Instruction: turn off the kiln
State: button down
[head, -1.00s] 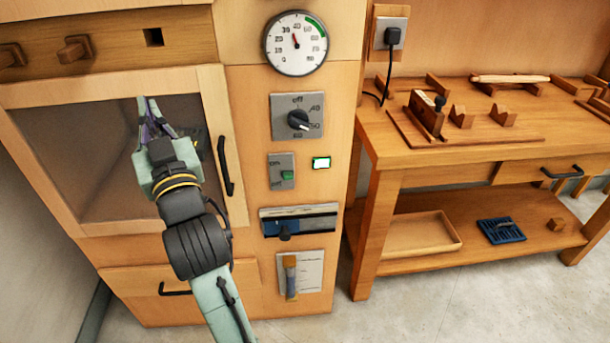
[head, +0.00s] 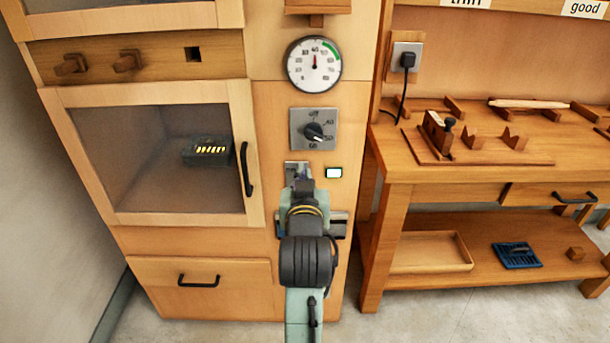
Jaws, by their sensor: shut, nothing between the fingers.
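The kiln (head: 266,105) is a tall wooden cabinet with a glazed door on the left and a control strip on the right. My gripper (head: 298,172) is shut and empty, in front of the on/off switch plate (head: 296,166). It hides most of that plate, including the switch lever; I cannot tell whether it touches it. The small indicator lamp (head: 334,173) right of the switch shows white, without a clear green glow.
Behind the glass, a dark heater unit (head: 207,152) shows glowing yellow bars. The door has a black handle (head: 247,169). A workbench (head: 470,165) with wooden tools stands to the right. A wall socket with a plug (head: 407,61) is above it.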

jog(key=p, duration=0.2)
send_near(304, 152)
jog(key=w, duration=0.5)
jog(key=shift+w, duration=0.1)
jog(key=shift+w+f, duration=0.45)
jog(key=shift+w, duration=0.05)
jog(key=shift+s+f, duration=0.7)
jog(key=shift+f, duration=0.3)
jog(key=shift+s+f, duration=0.3)
jog(key=shift+f, duration=0.25)
jog(key=shift+f, duration=0.1)
